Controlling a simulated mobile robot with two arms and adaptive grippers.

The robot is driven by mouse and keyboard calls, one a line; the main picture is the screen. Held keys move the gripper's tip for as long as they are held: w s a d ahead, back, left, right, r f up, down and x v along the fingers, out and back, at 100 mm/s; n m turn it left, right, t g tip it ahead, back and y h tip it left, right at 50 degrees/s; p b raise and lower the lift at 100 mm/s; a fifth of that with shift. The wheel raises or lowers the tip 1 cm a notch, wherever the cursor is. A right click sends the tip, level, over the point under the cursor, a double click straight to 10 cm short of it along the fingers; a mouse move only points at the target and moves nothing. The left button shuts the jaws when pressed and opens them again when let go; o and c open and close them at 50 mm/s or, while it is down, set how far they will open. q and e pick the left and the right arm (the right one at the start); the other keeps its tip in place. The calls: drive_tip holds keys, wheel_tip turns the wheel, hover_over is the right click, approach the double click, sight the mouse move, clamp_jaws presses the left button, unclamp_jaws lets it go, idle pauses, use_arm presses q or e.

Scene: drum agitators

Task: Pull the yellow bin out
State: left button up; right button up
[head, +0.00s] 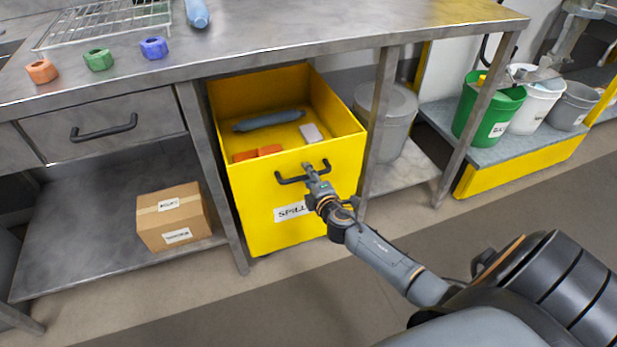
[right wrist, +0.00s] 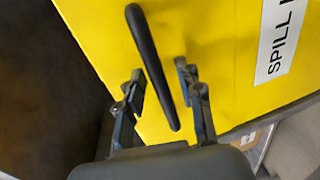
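The yellow bin (head: 255,205) stands under the metal bench between two legs, with its open top and front showing. It has a black bar handle (head: 289,179) and a white label reading "SPILL". Inside lie a grey-blue roll, a small white item and orange blocks. My right gripper (head: 311,170) is at the right part of the handle. In the right wrist view, the handle (right wrist: 152,68) passes between the two fingers of the right gripper (right wrist: 163,88), with gaps on both sides. That gripper is open. My left gripper is not in view.
A cardboard box (head: 172,216) sits on the lower shelf left of the bin. A grey lidded container (head: 398,118) stands to its right. Bench legs (head: 213,180) flank the bin closely. The floor (head: 290,300) in front looks clear except for my right arm.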

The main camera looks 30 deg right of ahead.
drive_tip(key=shift+w, duration=0.15)
drive_tip(key=shift+c, duration=0.2)
clamp_jaws()
